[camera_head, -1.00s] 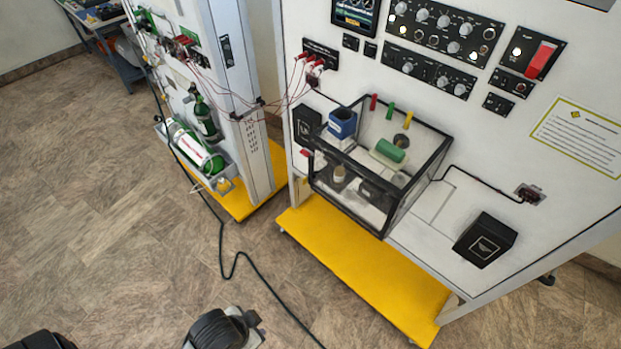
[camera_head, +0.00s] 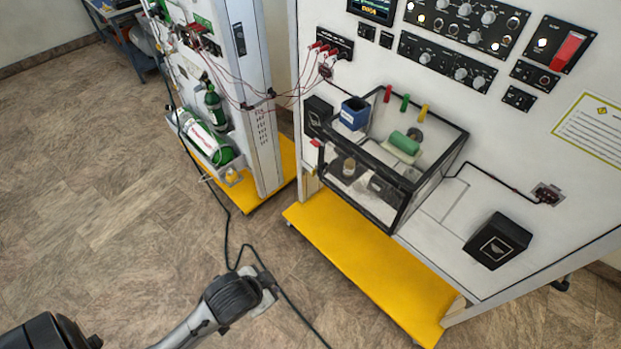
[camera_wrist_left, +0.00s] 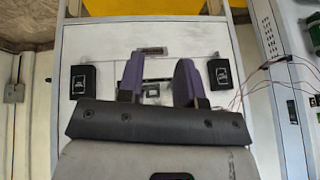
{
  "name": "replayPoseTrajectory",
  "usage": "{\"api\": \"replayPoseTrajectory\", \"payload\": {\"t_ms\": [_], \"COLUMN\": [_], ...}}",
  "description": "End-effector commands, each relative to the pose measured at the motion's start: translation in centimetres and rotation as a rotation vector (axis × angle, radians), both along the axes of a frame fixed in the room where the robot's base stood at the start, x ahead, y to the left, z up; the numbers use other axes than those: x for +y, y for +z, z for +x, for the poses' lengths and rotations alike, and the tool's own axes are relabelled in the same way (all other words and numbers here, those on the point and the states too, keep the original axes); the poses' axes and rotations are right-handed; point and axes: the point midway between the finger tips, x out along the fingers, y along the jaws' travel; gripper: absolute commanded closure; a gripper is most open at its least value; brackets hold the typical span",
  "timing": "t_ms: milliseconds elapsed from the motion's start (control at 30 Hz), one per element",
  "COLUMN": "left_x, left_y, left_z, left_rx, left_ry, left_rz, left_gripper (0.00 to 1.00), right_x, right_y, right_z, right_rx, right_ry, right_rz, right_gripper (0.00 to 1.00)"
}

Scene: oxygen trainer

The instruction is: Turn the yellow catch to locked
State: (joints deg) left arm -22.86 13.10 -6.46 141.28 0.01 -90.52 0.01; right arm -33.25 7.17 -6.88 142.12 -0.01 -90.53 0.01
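The yellow catch (camera_head: 423,113) is a small upright peg at the right end of a row on the white panel, above the back of the black-framed clear case (camera_head: 387,165). A green catch (camera_head: 405,102) and a red catch (camera_head: 388,93) stand to its left. Its locked or unlocked state cannot be read. My left arm enters at the bottom of the head view, well below and left of the case. My left gripper (camera_wrist_left: 159,78) shows two purple fingers apart with nothing between them in the left wrist view. My right gripper is not in view.
The case holds a blue container (camera_head: 354,113) and a green cylinder (camera_head: 405,142). A yellow base (camera_head: 370,275) juts out below the panel. A black box (camera_head: 497,241) sits on the panel at right. A dark cable crosses the floor near my left arm.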

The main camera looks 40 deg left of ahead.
Motion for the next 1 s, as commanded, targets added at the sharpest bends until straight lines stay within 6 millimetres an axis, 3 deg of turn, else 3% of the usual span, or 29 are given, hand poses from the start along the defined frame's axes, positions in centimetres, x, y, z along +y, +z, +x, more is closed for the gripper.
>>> {"api": "replayPoseTrajectory", "payload": {"t_ms": [100, 300, 500, 600, 800, 1000], "left_x": [3.9, 10.3, 16.2, 18.3, 19.7, 18.5], "left_y": [-2.5, -5.9, -8.4, -9.6, -10.6, -7.9], "left_z": [3.8, 9.8, 15.6, 17.4, 19.8, 21.1], "left_rx": [-0.006, -0.048, -0.228, -0.344, -0.618, -0.884], "left_ry": [-0.001, 0.012, 0.029, 0.035, 0.04, 0.006], "left_rz": [0.112, 0.228, 0.235, 0.195, 0.036, -0.139], "left_gripper": [0.67, 0.67, 0.67, 0.67, 0.67, 0.67], "right_x": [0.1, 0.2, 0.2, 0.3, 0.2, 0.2], "right_y": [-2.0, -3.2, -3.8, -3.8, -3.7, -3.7], "right_z": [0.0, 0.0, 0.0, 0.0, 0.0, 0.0], "right_rx": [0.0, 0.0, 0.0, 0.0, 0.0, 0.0], "right_ry": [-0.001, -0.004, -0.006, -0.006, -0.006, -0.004], "right_rz": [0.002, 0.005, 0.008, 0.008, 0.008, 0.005], "right_gripper": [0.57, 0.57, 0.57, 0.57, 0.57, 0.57]}}
